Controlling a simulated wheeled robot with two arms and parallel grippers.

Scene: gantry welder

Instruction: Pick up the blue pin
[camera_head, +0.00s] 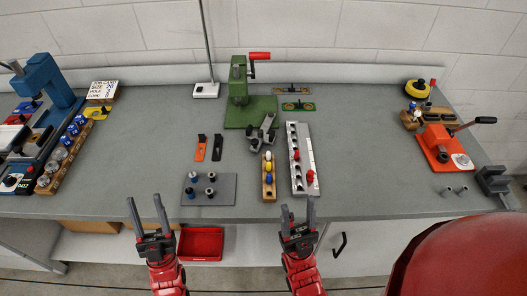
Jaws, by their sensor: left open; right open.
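My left gripper (147,205) is open and empty at the bench's front edge, left of the grey plate. My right gripper (297,209) is open and empty near the front edge, to the right and nearer than the wooden block.
A light holed rail (300,150) with red pins lies right of the block. A green press (239,85) and a grey clamp (263,133) stand behind it. A red toggle fixture (440,147) stands at the right. A red bin (201,244) sits below the bench. The bench at right centre is clear.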

